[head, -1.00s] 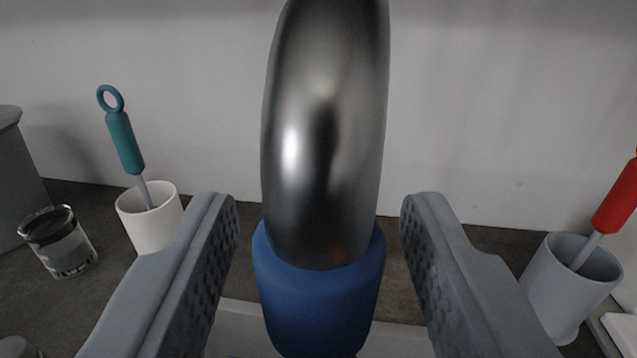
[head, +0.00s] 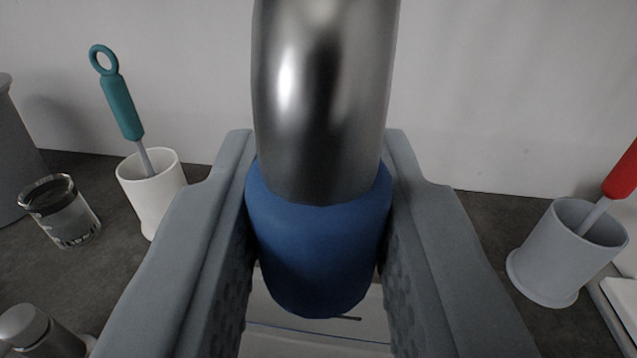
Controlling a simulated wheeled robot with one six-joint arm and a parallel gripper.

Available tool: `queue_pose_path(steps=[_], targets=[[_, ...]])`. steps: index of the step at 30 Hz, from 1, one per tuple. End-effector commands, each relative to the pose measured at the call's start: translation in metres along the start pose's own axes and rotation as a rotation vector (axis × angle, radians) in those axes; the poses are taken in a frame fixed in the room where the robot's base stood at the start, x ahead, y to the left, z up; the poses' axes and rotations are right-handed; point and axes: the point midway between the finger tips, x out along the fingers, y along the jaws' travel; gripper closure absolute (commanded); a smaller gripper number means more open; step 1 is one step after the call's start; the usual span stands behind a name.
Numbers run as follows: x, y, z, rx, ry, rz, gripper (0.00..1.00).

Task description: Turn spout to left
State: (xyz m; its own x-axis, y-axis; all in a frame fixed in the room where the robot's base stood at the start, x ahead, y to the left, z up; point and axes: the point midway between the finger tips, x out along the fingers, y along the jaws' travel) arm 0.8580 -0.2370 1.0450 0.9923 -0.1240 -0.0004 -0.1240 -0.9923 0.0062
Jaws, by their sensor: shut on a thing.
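The spout is a thick shiny metal tube (head: 320,100) that rises out of the top of the picture, with a blue collar (head: 318,245) at its lower end. My gripper (head: 318,160) has one finger on each side of the spout. The fingers are shut on the blue collar, with their pads against its left and right sides. The upper part of the spout is out of view.
A white cup (head: 150,190) with a teal-handled brush (head: 120,105) and a glass jar (head: 62,212) stand at left. A metal cylinder (head: 35,330) is at lower left. A grey cup (head: 565,255) with a red-handled tool (head: 624,172) stands at right. A pale wall is behind.

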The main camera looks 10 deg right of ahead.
Motion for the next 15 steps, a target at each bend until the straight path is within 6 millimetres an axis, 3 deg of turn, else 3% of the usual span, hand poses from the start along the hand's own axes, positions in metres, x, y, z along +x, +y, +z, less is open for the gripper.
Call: queue_pose_path(steps=[15], targets=[[0.025, -0.065, 0.000, 0.001, 0.000, -0.004, 1.00]])
